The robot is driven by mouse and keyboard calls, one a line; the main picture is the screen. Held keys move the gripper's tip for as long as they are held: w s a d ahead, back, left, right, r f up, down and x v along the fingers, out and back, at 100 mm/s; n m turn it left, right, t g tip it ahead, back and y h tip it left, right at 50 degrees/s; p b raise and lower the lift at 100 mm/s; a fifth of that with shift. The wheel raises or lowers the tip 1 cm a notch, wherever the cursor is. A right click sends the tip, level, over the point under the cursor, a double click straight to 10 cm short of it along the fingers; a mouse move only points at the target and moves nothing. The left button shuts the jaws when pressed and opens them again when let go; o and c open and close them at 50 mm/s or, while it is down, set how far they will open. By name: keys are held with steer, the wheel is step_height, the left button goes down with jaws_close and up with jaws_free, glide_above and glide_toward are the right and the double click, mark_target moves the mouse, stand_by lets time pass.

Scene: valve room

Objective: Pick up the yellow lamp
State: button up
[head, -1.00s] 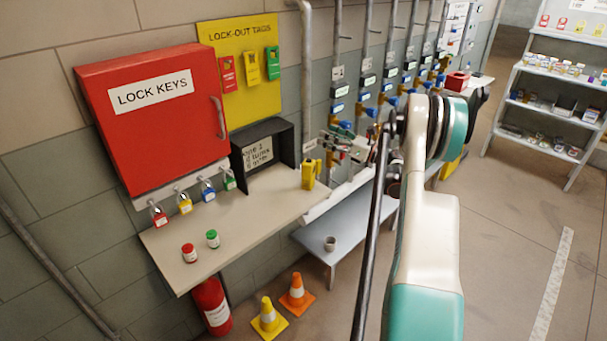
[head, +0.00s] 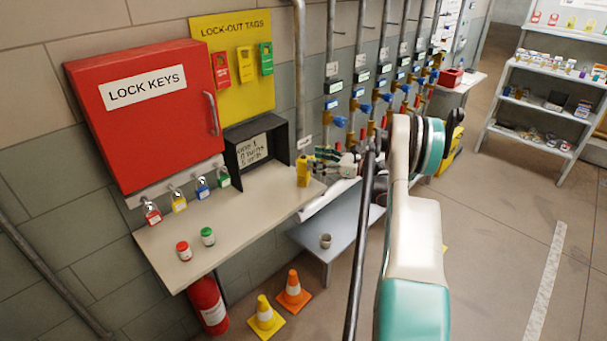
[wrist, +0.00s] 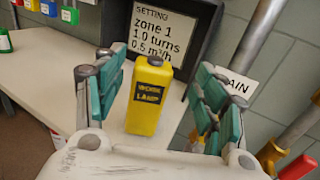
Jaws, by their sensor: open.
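The yellow lamp (wrist: 149,98) stands upright on the shelf, with a dark label on its front and a dark cap on top. In the head view the yellow lamp (head: 303,170) is near the shelf's right end. My gripper (wrist: 160,105) is open in the wrist view, with one teal-padded finger to the left of the lamp and the other to its right. The lamp shows between the fingers, with visible gaps on both sides. In the head view my gripper (head: 335,160) is just right of the lamp, partly hidden by my arm.
The beige shelf (head: 220,225) also holds a red jar (head: 184,251), a green jar (head: 208,237) and a dark display box (head: 258,152) behind the lamp. Padlocks hang under the red key cabinet (head: 140,115). Pipes with valves rise right of the lamp. Two cones stand on the floor.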

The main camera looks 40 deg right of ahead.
mark_target(303, 156)
steer(key=b+x, duration=0.1)
steer(key=x, duration=0.1)
steer(key=b+x, duration=0.1)
steer(key=x, duration=0.1)
steer(key=shift+w+a+f, duration=0.1)
steer(key=shift+a+f, duration=0.15)
steer(key=shift+a, duration=0.2)
steer(key=shift+w+a+r, duration=0.1)
steer(key=shift+w+a, duration=0.05)
steer(key=shift+w, duration=0.2)
jaws_close()
